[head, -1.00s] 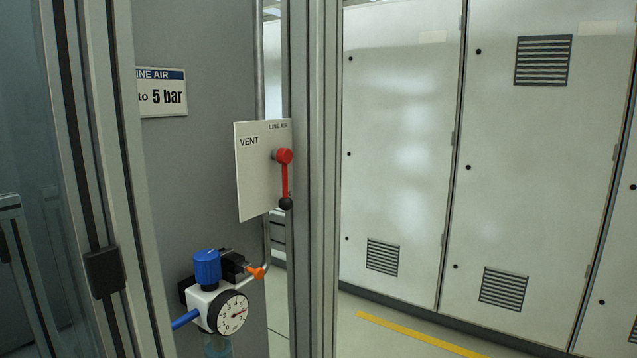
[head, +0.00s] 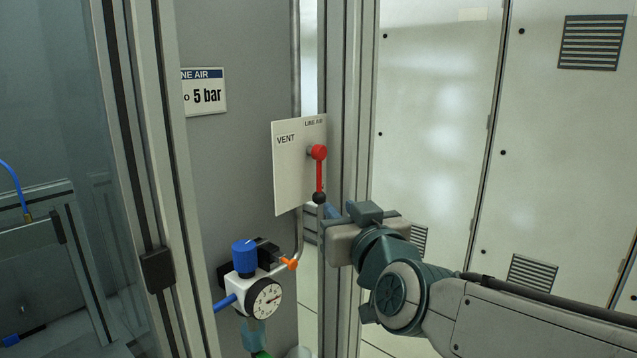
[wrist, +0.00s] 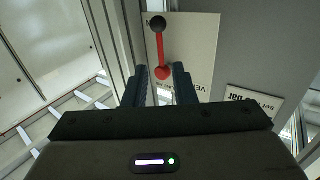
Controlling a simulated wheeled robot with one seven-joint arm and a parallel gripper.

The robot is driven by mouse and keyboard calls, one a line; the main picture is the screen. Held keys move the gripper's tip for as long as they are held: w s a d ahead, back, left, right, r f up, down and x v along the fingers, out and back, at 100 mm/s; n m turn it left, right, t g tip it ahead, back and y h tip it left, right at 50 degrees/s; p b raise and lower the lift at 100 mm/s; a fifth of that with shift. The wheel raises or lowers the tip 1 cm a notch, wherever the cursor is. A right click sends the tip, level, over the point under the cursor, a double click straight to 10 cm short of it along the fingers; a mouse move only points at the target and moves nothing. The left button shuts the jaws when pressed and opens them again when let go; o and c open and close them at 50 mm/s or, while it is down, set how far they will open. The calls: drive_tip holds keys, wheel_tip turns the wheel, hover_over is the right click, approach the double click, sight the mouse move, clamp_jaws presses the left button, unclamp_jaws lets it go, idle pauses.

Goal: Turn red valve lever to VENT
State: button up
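The red valve lever (head: 319,176) hangs straight down from its red hub on a pale plate (head: 290,185), with a black ball at its lower end. The plate reads VENT at upper left and LINE AIR at upper right. My gripper (head: 333,212) is just below and right of the ball in the head view, its fingertips partly hidden by its body. In the wrist view the lever (wrist: 160,48) appears inverted, ball at top. There my gripper (wrist: 161,70) shows two dark fingers spread apart, with the hub seen between them; contact is not visible.
A regulator with a blue knob (head: 244,257), a gauge (head: 264,298) and an orange handle (head: 290,263) sits below the plate. A frame post (head: 347,100) stands close right of the plate. Grey cabinets (head: 440,110) line the right.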

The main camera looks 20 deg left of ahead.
sight(320, 187)
drive_tip(key=p+x, duration=0.2)
drive_tip(key=x, duration=1.1)
drive_tip(key=shift+w, duration=0.15)
clamp_jaws()
